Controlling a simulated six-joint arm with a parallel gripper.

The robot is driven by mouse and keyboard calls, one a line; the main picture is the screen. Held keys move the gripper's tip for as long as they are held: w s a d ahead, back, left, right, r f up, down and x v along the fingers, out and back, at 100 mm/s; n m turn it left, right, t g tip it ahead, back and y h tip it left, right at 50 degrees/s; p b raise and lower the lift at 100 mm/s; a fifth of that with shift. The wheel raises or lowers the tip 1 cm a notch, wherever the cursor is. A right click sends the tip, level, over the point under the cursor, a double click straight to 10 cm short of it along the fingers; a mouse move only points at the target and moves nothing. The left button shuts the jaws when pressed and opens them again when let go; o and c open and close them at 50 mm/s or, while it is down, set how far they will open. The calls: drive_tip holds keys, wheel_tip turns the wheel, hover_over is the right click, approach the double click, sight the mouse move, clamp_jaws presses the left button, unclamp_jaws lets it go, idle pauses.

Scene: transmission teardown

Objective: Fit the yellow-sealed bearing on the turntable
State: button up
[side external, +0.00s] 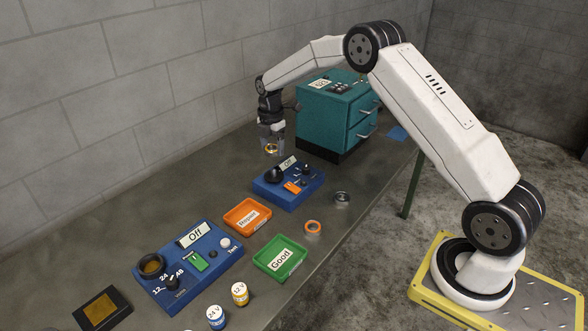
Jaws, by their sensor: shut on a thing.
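The yellow-sealed bearing (272,149) is a small yellow-rimmed ring. My gripper (271,143) is shut on it, pointing down, and holds it in the air above the far blue unit. That blue unit (305,190) carries a dark round part (274,175), which looks like the turntable, a sign reading "Off" (287,163), and an orange piece with green on it (293,187). The bearing appears above the dark round part and apart from it. The exact gap and alignment cannot be told from this single view.
An orange-ringed bearing (313,227) and a dark one (342,198) lie on the bench. An orange tray (232,229), a green "Good" tray (260,263), a nearer blue "Off" unit (212,268) and two batteries (240,294) stand nearer. A teal drawer cabinet (325,120) stands behind.

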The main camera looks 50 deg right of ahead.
sight(274, 169)
drive_tip(key=shift+f, duration=0.2)
drive_tip(key=shift+f, duration=2.25)
drive_tip(key=shift+f, duration=1.55)
idle(1.1)
drive_tip(key=o, duration=1.3)
drive_tip(key=shift+c, duration=0.2)
drive_tip(key=shift+r, duration=0.15)
drive_tip(key=shift+r, duration=3.35)
